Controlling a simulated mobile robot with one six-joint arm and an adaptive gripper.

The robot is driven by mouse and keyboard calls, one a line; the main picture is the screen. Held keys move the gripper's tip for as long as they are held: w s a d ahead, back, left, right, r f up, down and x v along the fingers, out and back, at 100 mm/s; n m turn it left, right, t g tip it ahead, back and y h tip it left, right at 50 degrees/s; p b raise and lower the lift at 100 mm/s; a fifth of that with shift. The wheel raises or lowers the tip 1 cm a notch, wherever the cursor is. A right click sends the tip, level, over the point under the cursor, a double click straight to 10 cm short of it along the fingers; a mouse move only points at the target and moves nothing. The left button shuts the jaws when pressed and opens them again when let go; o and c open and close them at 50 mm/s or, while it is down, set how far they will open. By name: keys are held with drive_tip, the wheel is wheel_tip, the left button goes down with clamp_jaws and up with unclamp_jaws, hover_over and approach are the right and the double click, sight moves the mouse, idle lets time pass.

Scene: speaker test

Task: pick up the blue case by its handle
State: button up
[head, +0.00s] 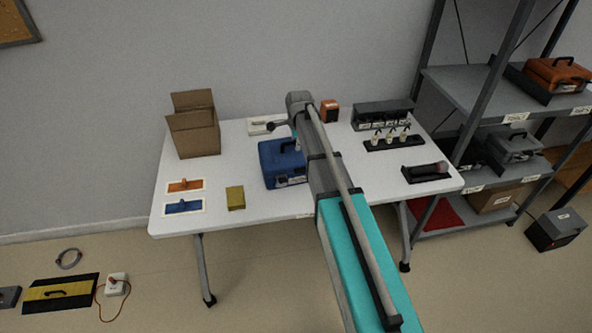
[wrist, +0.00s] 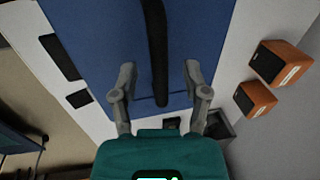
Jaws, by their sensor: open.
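The blue case (head: 270,170) stands on the white table, partly hidden behind my arm in the head view. In the wrist view the case (wrist: 100,30) fills the upper middle, and its black handle (wrist: 157,45) runs down the middle. My gripper (wrist: 159,72) is open, with one finger on each side of the handle and a visible gap to both. The fingers appear over the case's top; their height against the handle is hard to tell. In the head view my gripper is mostly hidden by the arm.
A cardboard box (head: 193,135) stands at the back left of the table (head: 240,140). A yellow block (head: 235,197) lies left of the case. Orange boxes (wrist: 280,62) stand near it in the wrist view. A black rack with bottles (head: 394,142) is to the right, near grey shelves (head: 470,90).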

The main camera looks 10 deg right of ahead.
drive_tip(key=shift+w+f, duration=0.1)
drive_tip(key=shift+f, duration=0.35)
idle(0.3)
clamp_jaws()
